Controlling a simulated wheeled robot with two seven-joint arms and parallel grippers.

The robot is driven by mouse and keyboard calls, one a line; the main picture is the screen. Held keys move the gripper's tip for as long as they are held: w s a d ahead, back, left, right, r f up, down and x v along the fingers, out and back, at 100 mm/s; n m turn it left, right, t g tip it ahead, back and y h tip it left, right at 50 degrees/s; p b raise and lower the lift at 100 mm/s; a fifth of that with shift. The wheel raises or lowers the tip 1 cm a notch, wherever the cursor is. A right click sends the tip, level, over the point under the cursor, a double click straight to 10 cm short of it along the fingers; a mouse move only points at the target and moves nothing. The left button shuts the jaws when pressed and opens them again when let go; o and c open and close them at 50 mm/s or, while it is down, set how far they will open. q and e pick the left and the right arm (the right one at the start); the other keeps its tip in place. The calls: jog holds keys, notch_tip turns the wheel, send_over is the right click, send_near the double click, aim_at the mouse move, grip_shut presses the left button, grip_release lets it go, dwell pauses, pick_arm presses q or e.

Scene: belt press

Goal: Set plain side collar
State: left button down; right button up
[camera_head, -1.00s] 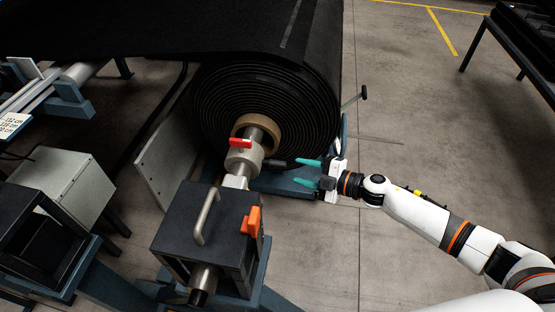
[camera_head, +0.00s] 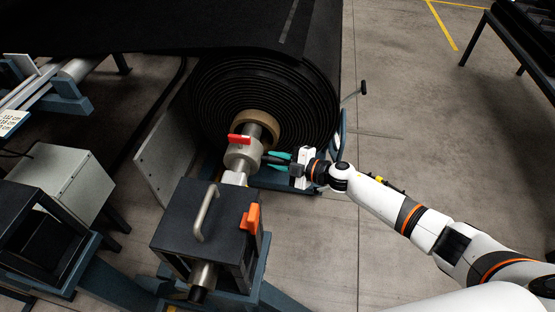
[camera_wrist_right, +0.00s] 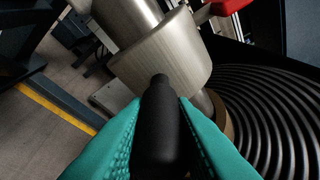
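The side collar (camera_head: 243,156) is a smooth silvery ring on the shaft, with a red lever (camera_head: 240,139) on top. It sits between the roll's brown core (camera_head: 262,124) and the dark bearing housing (camera_head: 205,225). A black handle (camera_wrist_right: 160,125) sticks out from the collar toward my right gripper. My right gripper (camera_head: 279,162) has its teal fingers on both sides of this handle, pointing at the collar. In the right wrist view (camera_wrist_right: 160,135) no clear gap shows between fingers and handle. The collar shows large there (camera_wrist_right: 163,58). My left gripper is not in view.
The large black belt roll (camera_head: 290,105) stands just behind the collar. The housing carries a grey bar handle (camera_head: 205,212) and an orange lever (camera_head: 250,220). A pale upright plate (camera_head: 165,155) stands to the left. The floor at right is clear, with a dark table (camera_head: 520,50) beyond.

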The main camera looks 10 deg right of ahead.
grip_shut()
jog(key=w+d+b, duration=0.3)
jog(key=w+b, duration=0.1)
jog(key=w, duration=0.3)
jog(key=shift+r, duration=0.15)
jog(key=shift+o, duration=2.1)
grip_release()
jog(key=shift+w+d, duration=0.1)
jog(key=shift+w, duration=0.05)
jog(key=shift+o, duration=0.7)
jog(key=shift+w, duration=0.1)
jog(key=v, duration=1.2)
